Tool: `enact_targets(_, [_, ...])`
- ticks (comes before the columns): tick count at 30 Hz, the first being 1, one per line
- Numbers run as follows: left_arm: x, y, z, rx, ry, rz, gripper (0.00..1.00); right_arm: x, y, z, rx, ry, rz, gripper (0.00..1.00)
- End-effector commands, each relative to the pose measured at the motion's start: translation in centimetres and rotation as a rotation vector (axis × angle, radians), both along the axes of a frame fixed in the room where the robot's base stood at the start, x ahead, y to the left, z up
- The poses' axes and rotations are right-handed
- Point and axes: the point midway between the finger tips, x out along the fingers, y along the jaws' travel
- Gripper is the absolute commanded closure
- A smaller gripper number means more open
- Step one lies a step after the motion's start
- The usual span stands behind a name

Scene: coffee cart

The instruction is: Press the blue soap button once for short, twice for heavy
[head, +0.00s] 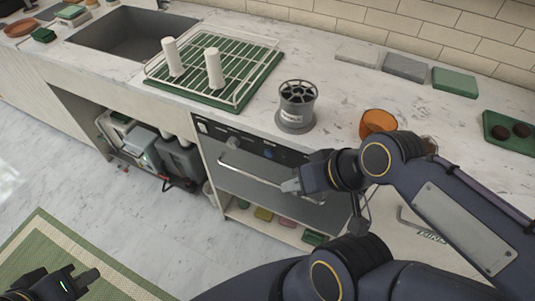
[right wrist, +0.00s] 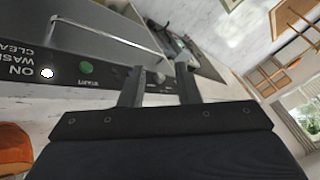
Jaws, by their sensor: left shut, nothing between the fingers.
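The dishwasher's dark control panel (head: 245,143) runs under the counter edge. A small blue spot (head: 268,153), which looks like the soap button, shows on it in the head view. My right gripper (head: 290,187) is in front of the dishwasher, below the panel in the head picture. In the right wrist view its fingers (right wrist: 159,88) are apart and empty, with the panel just beyond them. That view shows a green button (right wrist: 87,67) and a white light (right wrist: 47,73); I cannot make out the blue button there. My left gripper (head: 90,276) is shut and empty, low at left.
The dishwasher handle (head: 262,175) sticks out below the panel. On the counter stand a grey cutlery holder (head: 296,108), an orange cup (head: 377,122) and a green rack (head: 215,80) with two white cups. The floor before the dishwasher looks clear.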

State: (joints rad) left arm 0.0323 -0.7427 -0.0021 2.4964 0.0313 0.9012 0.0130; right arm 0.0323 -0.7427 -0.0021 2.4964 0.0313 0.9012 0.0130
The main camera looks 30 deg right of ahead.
Motion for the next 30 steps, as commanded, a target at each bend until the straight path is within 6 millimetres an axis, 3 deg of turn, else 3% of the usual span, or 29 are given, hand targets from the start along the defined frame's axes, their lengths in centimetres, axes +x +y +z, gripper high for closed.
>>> enact_targets(1, [0.0, 0.0, 0.0, 0.0, 0.0, 0.0, 1.0, 0.0, 0.0, 0.0, 0.0, 0.0, 0.0, 0.77])
enact_targets(6, [0.0, 0.0, 0.0, 0.0, 0.0, 0.0, 1.0, 0.0, 0.0, 0.0, 0.0, 0.0, 0.0, 0.99])
enact_targets(30, [0.0, 0.0, 0.0, 0.0, 0.0, 0.0, 1.0, 0.0, 0.0, 0.0, 0.0, 0.0, 0.0, 1.0])
